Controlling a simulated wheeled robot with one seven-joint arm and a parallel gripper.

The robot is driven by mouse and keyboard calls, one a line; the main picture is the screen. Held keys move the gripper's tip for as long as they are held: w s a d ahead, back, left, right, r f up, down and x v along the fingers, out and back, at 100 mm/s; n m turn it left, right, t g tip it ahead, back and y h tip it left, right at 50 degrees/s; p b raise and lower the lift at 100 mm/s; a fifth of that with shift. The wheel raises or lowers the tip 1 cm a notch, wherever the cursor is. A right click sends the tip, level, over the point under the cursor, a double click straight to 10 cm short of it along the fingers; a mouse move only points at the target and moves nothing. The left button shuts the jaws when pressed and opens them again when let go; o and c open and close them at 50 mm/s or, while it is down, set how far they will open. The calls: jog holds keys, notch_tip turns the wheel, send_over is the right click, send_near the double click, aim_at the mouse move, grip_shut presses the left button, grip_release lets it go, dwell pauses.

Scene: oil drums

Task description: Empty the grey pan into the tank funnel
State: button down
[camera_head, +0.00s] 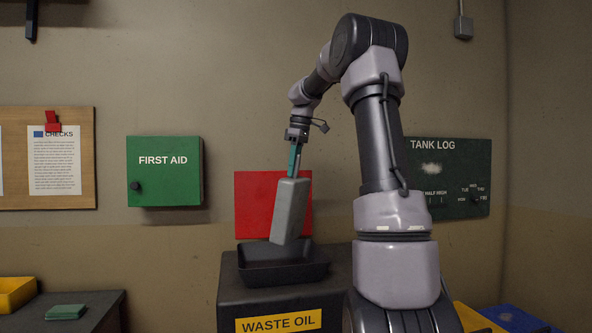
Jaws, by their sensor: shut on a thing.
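The grey pan (290,213) hangs steeply tilted from my gripper (294,172), its lower end above the black funnel tray. My gripper is shut on the pan's upper end. The black funnel (322,272) sits on top of the dark tank (235,299) labelled WASTE OIL. The pan's inside faces away or is hidden, so I cannot tell whether anything is in it. No stream of oil is visible.
A red panel (255,197) is on the wall behind the pan. A green first aid box (160,190) hangs to the left. A dark bench (100,305) at lower left holds a yellow bin (14,295) and green cloth (66,312). A blue container (515,319) is at lower right.

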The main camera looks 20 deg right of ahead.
jog(key=shift+g+h, duration=0.9)
jog(key=shift+w+a+r, duration=0.3)
jog(key=shift+w+a, duration=0.55)
jog(key=shift+w, duration=0.1)
jog(key=shift+w+a+r, duration=0.25)
jog(key=shift+w+a, duration=0.6)
jog(key=shift+w, duration=0.1)
dwell(1.3)
jog(key=s+d+t+y, duration=0.1)
jog(key=s+d, duration=0.1)
jog(key=s, duration=0.1)
jog(key=s+d+t+y, duration=0.1)
jog(key=s+d+t, duration=0.1)
jog(key=s+d, duration=0.1)
jog(key=shift+d+y, duration=0.15)
jog(key=shift+y, duration=0.15)
jog(key=s+d+f+t+y, duration=0.2)
jog(key=s+d, duration=0.2)
jog(key=s, duration=0.1)
jog(key=shift+d+f+t+y, duration=0.35)
jog(key=shift+f+t+y, duration=0.05)
jog(key=shift+s, duration=0.1)
